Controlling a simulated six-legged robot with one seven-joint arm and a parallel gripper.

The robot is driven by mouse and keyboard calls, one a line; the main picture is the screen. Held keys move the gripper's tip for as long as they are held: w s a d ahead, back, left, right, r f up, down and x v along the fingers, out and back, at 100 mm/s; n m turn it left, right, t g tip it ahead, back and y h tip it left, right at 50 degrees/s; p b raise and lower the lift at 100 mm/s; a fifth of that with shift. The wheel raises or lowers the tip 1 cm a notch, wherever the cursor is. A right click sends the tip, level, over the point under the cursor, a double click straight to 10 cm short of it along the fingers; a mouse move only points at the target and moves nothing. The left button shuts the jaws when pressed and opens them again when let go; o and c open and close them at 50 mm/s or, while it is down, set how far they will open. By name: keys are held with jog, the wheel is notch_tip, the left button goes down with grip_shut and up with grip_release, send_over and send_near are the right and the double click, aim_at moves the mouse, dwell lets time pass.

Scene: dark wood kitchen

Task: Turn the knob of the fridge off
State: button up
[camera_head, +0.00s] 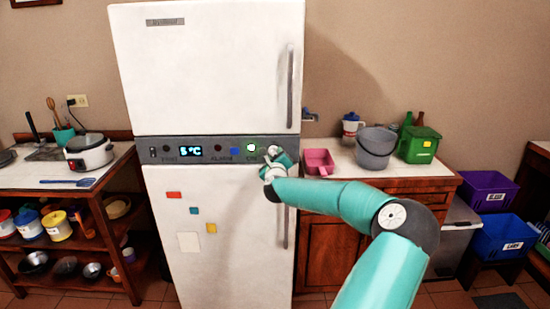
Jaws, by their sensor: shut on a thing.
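The white fridge (213,70) stands in the middle of the view, with a grey control strip (215,149) between its upper and lower doors. The strip has a lit display (191,151) reading 5°C and a bright round light (251,147) above the word ON. The pale knob (272,150) is at the strip's right end, mostly hidden by my gripper. My gripper (274,157) is at the knob and shut on it. The knob's exact angle cannot be told.
Vertical handles (290,88) run along the right edges of both doors. A pink dustpan (319,162), a grey bucket (375,148) and a green bin (418,145) stand on the right counter. A slow cooker (89,152) stands on the left counter.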

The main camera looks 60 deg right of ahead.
jog(key=n, duration=0.4)
jog(key=shift+r+n, duration=0.25)
jog(key=shift+n, duration=0.05)
jog(key=n, duration=0.3)
jog(key=shift+r+n, duration=0.1)
jog(key=shift+n, duration=0.2)
jog(key=n, duration=0.7)
jog(key=shift+r, duration=0.2)
jog(key=n, duration=0.6)
jog(key=shift+w+a+r+n, duration=0.1)
jog(key=shift+w+n, duration=0.05)
jog(key=shift+n, duration=0.15)
jog(key=n, duration=0.5)
jog(key=shift+w+n, duration=0.1)
jog(key=shift+n, duration=0.2)
jog(key=o, duration=1)
